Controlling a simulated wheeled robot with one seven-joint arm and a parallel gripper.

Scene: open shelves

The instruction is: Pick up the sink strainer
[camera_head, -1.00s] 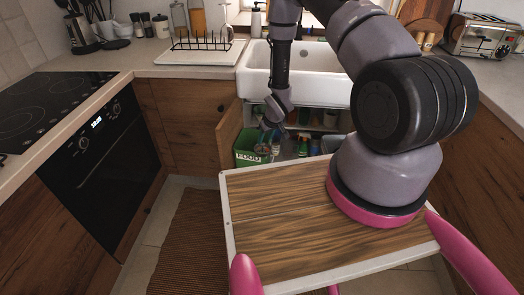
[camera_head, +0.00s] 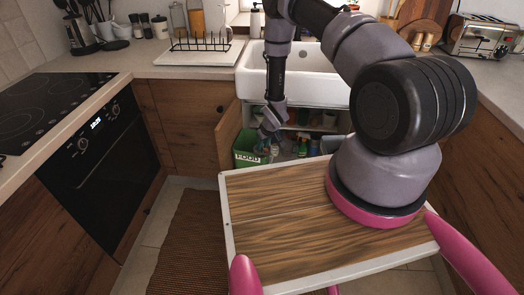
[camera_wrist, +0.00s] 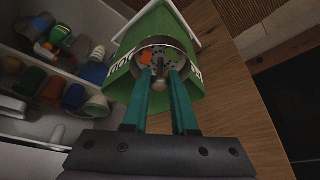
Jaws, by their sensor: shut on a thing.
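The sink strainer (camera_wrist: 151,58) is a round metal basket with small holes and a central knob. It shows in the wrist view in front of the green food bin (camera_wrist: 190,80), overlapping the bin's opening. My gripper (camera_wrist: 160,75) is shut on the strainer's central knob with its teal fingers. In the head view my gripper (camera_head: 266,148) is low at the open cabinet under the sink, by the green food bin (camera_head: 246,150). The strainer is too small to make out there.
Several bottles and containers (camera_wrist: 75,97) stand on the cabinet shelves beside the bin. The wooden cabinet door (camera_head: 228,135) stands open left of the bin. The white sink (camera_head: 310,75) is above. A brown rug (camera_head: 190,240) lies on the floor.

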